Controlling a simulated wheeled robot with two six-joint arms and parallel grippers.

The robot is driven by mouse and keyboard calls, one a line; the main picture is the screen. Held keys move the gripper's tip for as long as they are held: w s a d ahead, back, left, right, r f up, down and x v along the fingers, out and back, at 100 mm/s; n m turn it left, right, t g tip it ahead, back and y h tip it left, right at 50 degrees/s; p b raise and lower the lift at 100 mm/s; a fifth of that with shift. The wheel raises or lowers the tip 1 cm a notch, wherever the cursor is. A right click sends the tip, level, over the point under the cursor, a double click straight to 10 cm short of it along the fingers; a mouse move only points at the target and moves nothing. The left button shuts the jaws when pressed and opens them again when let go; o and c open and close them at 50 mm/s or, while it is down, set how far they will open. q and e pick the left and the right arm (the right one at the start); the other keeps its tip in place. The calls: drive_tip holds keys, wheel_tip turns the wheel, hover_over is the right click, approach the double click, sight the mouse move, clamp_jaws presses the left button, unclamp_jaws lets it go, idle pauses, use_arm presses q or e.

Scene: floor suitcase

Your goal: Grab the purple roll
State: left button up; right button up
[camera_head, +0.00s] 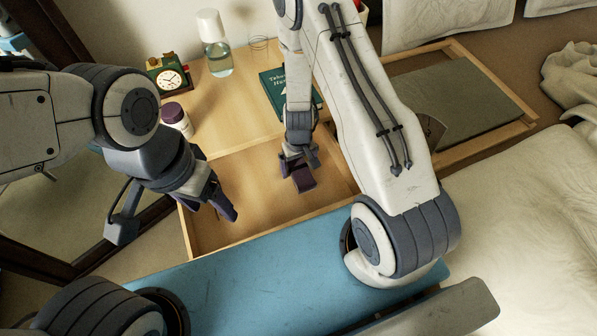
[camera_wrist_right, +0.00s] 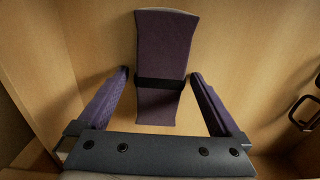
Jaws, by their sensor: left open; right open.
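The purple roll (camera_head: 303,179) lies in the open wooden drawer (camera_head: 222,229). In the right wrist view the purple roll (camera_wrist_right: 162,45) is a long dark purple piece with a black band around its middle. My right gripper (camera_head: 300,160) reaches down into the drawer at the roll. In the wrist view my right gripper (camera_wrist_right: 158,74) is open, with one purple-padded finger on each side of the roll's near part and gaps showing. My left gripper (camera_head: 226,203) is open and empty, over the drawer's left part.
A clock (camera_head: 171,80), a purple-lidded jar (camera_head: 175,117), a glass bottle (camera_head: 217,58) and a green book (camera_head: 275,91) stand or lie on the wooden top behind the drawer. The bed (camera_head: 530,220) is at the right. A dark handle (camera_wrist_right: 304,113) shows in the wrist view.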

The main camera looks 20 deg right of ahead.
drive_tip(key=c, duration=1.3)
drive_tip(key=shift+r, duration=0.2)
